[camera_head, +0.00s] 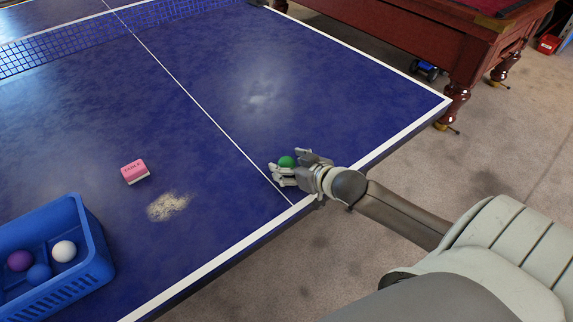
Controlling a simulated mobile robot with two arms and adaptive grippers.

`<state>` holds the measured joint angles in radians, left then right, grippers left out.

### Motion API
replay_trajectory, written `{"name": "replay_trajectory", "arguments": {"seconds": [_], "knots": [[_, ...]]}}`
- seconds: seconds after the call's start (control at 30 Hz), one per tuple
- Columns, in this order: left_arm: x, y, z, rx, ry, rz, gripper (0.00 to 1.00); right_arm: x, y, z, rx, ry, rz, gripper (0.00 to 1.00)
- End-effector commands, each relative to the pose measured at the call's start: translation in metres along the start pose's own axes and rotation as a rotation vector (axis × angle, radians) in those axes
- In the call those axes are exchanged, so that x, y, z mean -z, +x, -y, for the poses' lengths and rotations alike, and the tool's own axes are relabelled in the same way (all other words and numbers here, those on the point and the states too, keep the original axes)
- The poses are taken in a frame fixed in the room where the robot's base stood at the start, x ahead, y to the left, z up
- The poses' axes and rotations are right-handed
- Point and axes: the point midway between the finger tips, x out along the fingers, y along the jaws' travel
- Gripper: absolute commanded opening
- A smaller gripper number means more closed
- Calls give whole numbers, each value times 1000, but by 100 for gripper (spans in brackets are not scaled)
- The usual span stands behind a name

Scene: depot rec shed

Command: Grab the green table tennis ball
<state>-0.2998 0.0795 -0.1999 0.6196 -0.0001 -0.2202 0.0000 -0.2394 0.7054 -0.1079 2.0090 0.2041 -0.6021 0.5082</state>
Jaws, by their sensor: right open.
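The green table tennis ball (287,162) is on the blue table tennis table (210,215), close to the white centre line and the near edge. My right gripper (288,168) reaches in from the right over that edge, its fingers pointing left. It is open, with the ball between or just behind its fingers, which hide the ball's lower part. I cannot tell whether the fingers touch the ball. My left gripper is not in the view.
A blue basket (97,268) at the lower left holds purple, blue and white balls. A pink and white block (135,172) lies near a pale worn patch (169,207). The net (60,50) crosses the upper left. A wooden pool table (430,40) stands at the upper right.

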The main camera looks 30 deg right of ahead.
Motion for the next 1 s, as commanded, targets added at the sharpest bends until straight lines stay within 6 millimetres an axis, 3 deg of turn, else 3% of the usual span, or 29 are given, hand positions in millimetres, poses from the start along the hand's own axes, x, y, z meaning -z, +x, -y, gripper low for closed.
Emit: {"name": "replay_trajectory", "arguments": {"seconds": [0.3, 0.6, 1.0], "knots": [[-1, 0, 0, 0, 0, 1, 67, 0, 4, 0, 1, -1, 0, 66], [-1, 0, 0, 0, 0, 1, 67, 0, 4, 0, 1, -1, 0, 28], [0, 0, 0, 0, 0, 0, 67, 2, 3, 0, 1, -2, -1, 26]]}}
